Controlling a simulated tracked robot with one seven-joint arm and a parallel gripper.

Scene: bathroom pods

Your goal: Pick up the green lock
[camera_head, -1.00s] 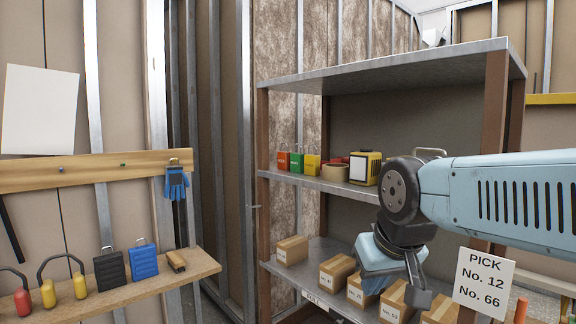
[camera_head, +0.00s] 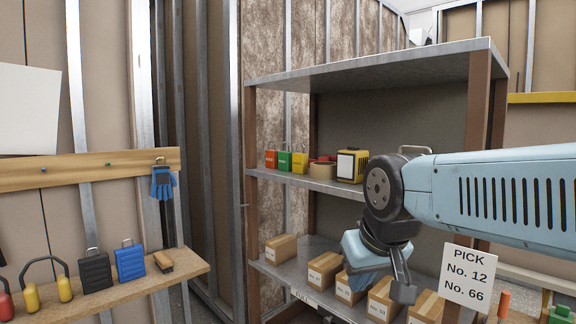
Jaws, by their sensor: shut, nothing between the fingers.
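A small green lock-like item (camera_head: 284,161) stands upright on the middle shelf, between a red one (camera_head: 270,159) and a yellow one (camera_head: 300,162). Another green item (camera_head: 561,315) with a handle or shackle on top is cut off at the bottom right corner; it looks like a padlock. My gripper (camera_head: 403,287) is shut and empty, pointing down in front of the lower shelf's boxes. It is apart from both green items. My arm hides part of the shelf's right side.
The shelf unit (camera_head: 370,75) holds a yellow case (camera_head: 352,165) and several cardboard boxes (camera_head: 324,270). A PICK sign (camera_head: 469,276) is at right. A left bench carries black (camera_head: 96,271) and blue padlocks (camera_head: 130,262). A blue glove (camera_head: 162,183) hangs above.

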